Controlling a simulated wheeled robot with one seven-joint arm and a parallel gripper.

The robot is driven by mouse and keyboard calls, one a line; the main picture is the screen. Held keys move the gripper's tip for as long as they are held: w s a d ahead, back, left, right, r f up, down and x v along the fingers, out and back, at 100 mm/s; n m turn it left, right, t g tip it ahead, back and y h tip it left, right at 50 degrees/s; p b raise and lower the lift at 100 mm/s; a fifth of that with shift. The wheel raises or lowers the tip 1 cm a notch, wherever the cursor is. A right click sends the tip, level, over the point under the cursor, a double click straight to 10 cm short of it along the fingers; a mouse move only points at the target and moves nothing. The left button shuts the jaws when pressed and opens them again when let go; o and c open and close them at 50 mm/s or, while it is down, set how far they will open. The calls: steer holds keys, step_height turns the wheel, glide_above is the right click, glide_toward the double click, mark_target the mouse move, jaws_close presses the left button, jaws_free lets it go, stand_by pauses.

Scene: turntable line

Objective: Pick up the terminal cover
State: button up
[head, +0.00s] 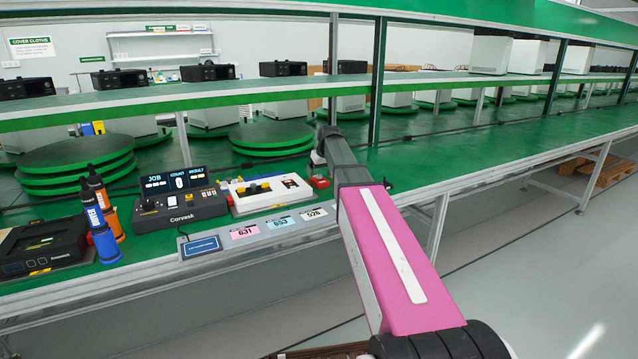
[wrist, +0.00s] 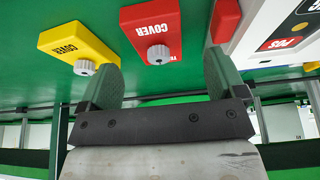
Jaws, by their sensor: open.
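Two block-shaped pieces marked COVER show in the wrist view: a red cover (wrist: 152,28) with a grey knob and a yellow cover (wrist: 76,46) with a grey knob. My gripper (wrist: 163,82) is open and empty. Its fingers sit below the two covers in the picture, with the red cover's knob appearing between them and the yellow one by the left finger. In the head view, my gripper (head: 320,150) is at the far end of my arm, above the green bench, and a small red piece (head: 319,182) shows beside it.
A white device (head: 266,191) stands left of my gripper, next to a dark control box (head: 180,207). A grey strip with number cards (head: 262,230) lies in front. A red piece (wrist: 226,18) borders the white device in the wrist view. Bench right of my arm is clear.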

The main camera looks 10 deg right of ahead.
mark_target(320, 175)
steer(key=x, duration=0.4)
steer(key=shift+w+d+f, duration=0.1)
steer(key=shift+w+f, duration=0.1)
steer(key=shift+f, duration=0.1)
steer(key=c, duration=1)
steer(key=shift+r, duration=0.15)
steer(key=shift+r, duration=0.65)
step_height(320, 175, up, 3)
steer(key=shift+f, duration=0.1)
steer(key=s+a+r, duration=0.1)
steer(key=a+r, duration=0.1)
steer(key=a, duration=0.1)
steer(key=s+a+r, duration=0.1)
steer(key=a+r, duration=0.1)
steer(key=a, duration=0.1)
steer(key=s+a+r, duration=0.1)
steer(key=a+r, duration=0.1)
steer(key=a, duration=0.2)
steer(key=shift+s, duration=0.35)
steer(key=s+a, duration=0.2)
steer(key=shift+s+a+r, duration=0.1)
steer(key=shift+s+r, duration=0.15)
steer(key=shift+s, duration=0.05)
